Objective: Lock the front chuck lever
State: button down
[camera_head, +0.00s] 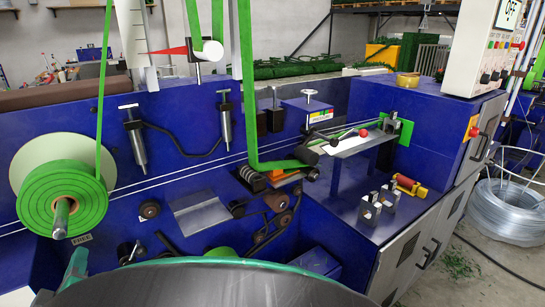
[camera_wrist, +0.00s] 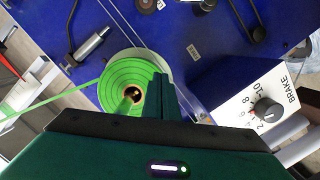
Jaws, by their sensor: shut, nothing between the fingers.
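No part is clearly identifiable as the front chuck lever. A roll of green tape (camera_head: 64,195) sits on a metal spindle (camera_head: 61,216) at the left of the blue machine. In the wrist view the same roll (camera_wrist: 112,76) lies beyond my gripper (camera_wrist: 161,82). The gripper's dark green fingers are together and empty, and they overlap the right part of the roll in the picture; whether they touch it I cannot tell. A small red ball (camera_head: 363,132) shows near the metal plate on the machine's right.
A brake dial (camera_wrist: 267,111) on a white panel is right of my gripper in the wrist view. Green tape (camera_head: 249,90) and two white wires cross the machine front. Metal brackets (camera_head: 370,210) stand on the right shelf. A wire coil (camera_head: 510,212) lies on the floor.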

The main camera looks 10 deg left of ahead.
jog(key=shift+s+a, duration=0.1)
jog(key=shift+s, duration=0.15)
